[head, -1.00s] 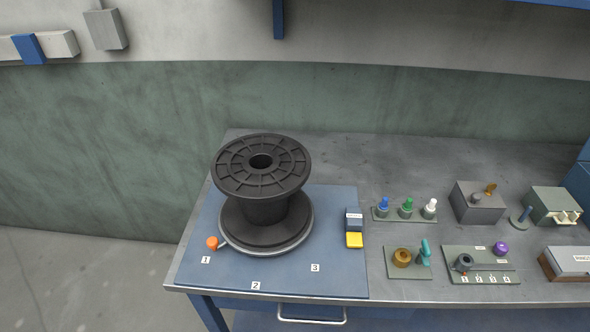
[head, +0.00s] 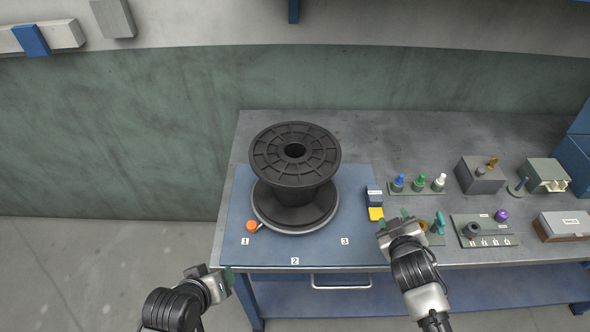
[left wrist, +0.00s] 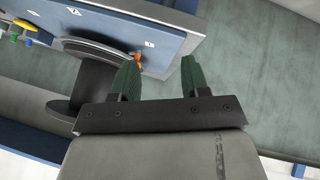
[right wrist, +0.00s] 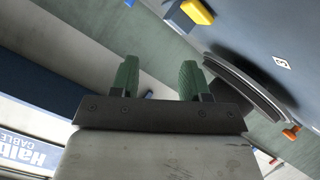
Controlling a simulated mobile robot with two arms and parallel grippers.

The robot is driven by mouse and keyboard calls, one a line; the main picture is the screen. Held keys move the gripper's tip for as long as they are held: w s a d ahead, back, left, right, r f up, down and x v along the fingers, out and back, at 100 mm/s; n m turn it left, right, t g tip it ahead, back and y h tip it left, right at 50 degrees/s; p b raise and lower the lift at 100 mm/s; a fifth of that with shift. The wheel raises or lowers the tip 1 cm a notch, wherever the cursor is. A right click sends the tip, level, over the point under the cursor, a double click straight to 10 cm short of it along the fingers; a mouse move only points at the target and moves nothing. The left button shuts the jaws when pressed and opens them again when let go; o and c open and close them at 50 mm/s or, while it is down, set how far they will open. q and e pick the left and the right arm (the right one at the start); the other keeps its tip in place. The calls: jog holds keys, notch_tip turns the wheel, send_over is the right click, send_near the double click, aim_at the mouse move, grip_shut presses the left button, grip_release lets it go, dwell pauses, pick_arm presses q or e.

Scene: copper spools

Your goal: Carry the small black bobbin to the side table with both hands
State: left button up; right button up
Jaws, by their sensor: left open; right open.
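The black bobbin (head: 295,155) stands upright on a grey round base on the blue mat (head: 238,225) at the left of the workbench. Its lower flange also shows in the left wrist view (left wrist: 98,82), and part of it shows in the right wrist view (right wrist: 245,88). My left gripper (head: 228,276) is open and empty, in front of the bench's left front corner, apart from the bobbin. My right gripper (head: 393,220) is open and empty, over the front of the bench, to the right of the bobbin and apart from it. I cannot make out a side table.
An orange knob (head: 252,226) sits at the base's left. A blue and yellow block (head: 375,205) stands right of the bobbin. Bottle-like pegs (head: 419,183), a grey box (head: 480,175) and a control panel (head: 490,230) fill the bench's right. The bench behind the bobbin is clear.

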pick_arm(q)
jog(key=w+d+r+n+t+h, duration=0.1)
jog(key=w+d+r+n+t, duration=0.1)
jog(key=w+r+n+t, duration=0.15)
pick_arm(e)
jog(key=w+a+r+n+t+y, duration=0.1)
jog(key=w+r+n+t+y, duration=0.4)
jog(key=w, duration=0.3)
pick_arm(q)
jog(key=n+t+p, duration=0.1)
jog(key=n+t, duration=0.6)
jog(key=n, duration=0.2)
send_near(250, 158)
pick_arm(e)
jog(key=n+g+y, duration=1.4)
jog(key=n+g, duration=0.1)
jog(key=n, duration=0.8)
send_near(333, 147)
pick_arm(q)
jog(key=shift+s+a+f+g+h, duration=0.25)
jog(key=shift+s+h, duration=0.05)
jog(key=shift+s, duration=0.15)
pick_arm(e)
jog(key=shift+s+d+f, duration=0.15)
jog(key=shift+d+f, duration=0.2)
pick_arm(q)
jog(key=shift+w, duration=0.1)
pick_arm(e)
jog(key=shift+a, duration=0.15)
